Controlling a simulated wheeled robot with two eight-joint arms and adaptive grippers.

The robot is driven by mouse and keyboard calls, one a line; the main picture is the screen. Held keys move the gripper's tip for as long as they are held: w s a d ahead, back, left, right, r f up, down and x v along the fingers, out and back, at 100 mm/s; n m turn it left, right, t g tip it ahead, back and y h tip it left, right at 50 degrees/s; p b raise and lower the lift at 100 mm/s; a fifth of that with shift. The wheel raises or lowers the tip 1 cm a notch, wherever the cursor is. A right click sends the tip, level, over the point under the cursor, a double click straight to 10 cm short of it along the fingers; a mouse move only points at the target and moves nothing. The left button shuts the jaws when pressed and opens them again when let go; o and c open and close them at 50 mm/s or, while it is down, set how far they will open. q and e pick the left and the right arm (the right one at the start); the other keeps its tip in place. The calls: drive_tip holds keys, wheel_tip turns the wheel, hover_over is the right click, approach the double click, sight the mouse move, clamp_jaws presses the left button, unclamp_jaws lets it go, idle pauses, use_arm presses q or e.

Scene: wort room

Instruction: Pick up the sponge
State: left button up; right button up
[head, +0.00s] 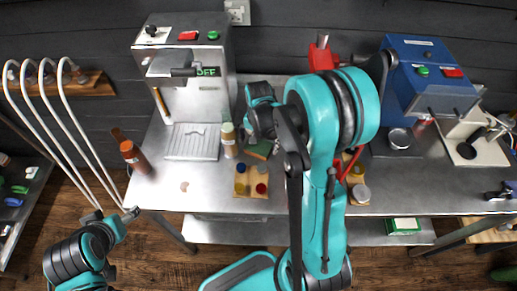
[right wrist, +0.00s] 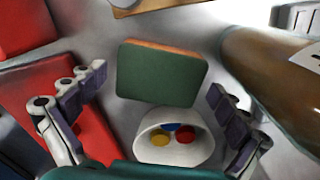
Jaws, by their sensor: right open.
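The sponge (right wrist: 160,74) shows in the right wrist view as a block with a dark green face and an orange edge. It lies ahead of and between the spread fingers of my right gripper (right wrist: 160,98), apart from both. In the head view the sponge (head: 259,150) is a small green patch on the steel table, partly hidden by my right arm. My right gripper (head: 256,135) is above it there, its fingers mostly hidden. My left gripper (head: 112,219) is at the lower left, away from the table; its finger opening is unclear.
A white rounded piece with coloured dots (right wrist: 174,138) is just below the sponge in the right wrist view, with a brown bottle (right wrist: 275,75) at right. In the head view, a bottle (head: 229,140) stands left of the sponge and a wooden board (head: 240,193) lies in front.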

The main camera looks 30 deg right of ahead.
sight(259, 146)
drive_tip(key=shift+r, duration=0.1)
drive_tip(key=c, duration=0.7)
wheel_tip(259, 146, up, 18)
drive_tip(key=p, duration=0.4)
drive_tip(key=shift+p, duration=0.35)
